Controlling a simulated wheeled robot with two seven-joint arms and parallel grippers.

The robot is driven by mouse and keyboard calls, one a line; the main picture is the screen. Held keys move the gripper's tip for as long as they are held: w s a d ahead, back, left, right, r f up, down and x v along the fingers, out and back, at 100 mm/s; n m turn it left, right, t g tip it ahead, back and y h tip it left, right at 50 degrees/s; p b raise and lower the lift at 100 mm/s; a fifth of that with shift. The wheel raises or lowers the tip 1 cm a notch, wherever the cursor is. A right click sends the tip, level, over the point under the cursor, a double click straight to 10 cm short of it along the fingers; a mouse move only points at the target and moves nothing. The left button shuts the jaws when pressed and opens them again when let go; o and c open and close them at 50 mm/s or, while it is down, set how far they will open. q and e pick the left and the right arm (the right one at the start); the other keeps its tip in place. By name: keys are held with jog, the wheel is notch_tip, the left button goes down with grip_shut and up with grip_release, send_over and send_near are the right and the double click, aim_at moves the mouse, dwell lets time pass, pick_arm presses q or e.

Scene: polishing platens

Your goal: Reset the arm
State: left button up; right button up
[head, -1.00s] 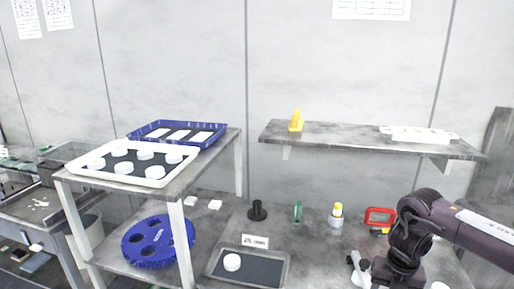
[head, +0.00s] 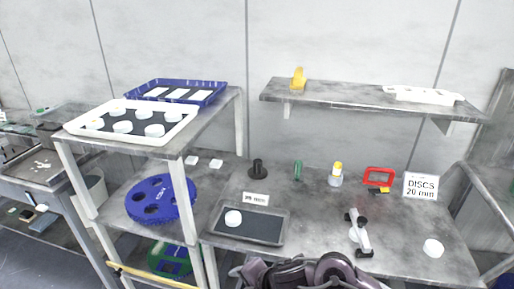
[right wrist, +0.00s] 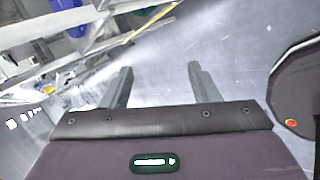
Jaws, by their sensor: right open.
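My right arm shows as dark links at the bottom of the head view, in front of the bench edge; its gripper is not visible there. In the right wrist view my right gripper (right wrist: 160,85) has its two grey fingers apart with nothing between them, over the floor. My left gripper is not in view. On the bench (head: 315,215) a grey tray (head: 262,229) holds one white disc (head: 233,217). Another white disc (head: 433,248) lies at the bench's right side.
A white-and-black tool (head: 358,232) stands near the bench front. A shelf unit at left carries a white tray (head: 75,127) of discs, a blue tray (head: 216,96) and a blue platen (head: 160,201). A sign (head: 420,187) and red frame (head: 380,177) stand right. A wall shelf (head: 350,99) hangs behind.

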jog(key=s+d+r+m+t+h, duration=0.25)
jog(key=d+r+m, duration=0.2)
jog(key=m, duration=0.75)
jog(key=s+d+f+m+g+h, duration=0.2)
jog(key=s+d+m, duration=0.45)
jog(key=d, duration=0.25)
jog(key=s+d+f+m+g+h, duration=0.2)
jog(key=s+d+m, duration=0.45)
jog(key=d, duration=0.25)
notch_tip(320, 180, down, 28)
jog(key=s+g, duration=0.1)
jog(key=g, duration=0.1)
jog(key=s+d+f, duration=0.1)
jog(key=s+f, duration=0.9)
jog(key=s+d+f, duration=0.2)
jog(key=s+f, duration=0.8)
jog(key=shift+s+d+f+g, duration=0.25)
jog(key=shift+f+g, duration=0.05)
jog(key=shift+g, duration=0.15)
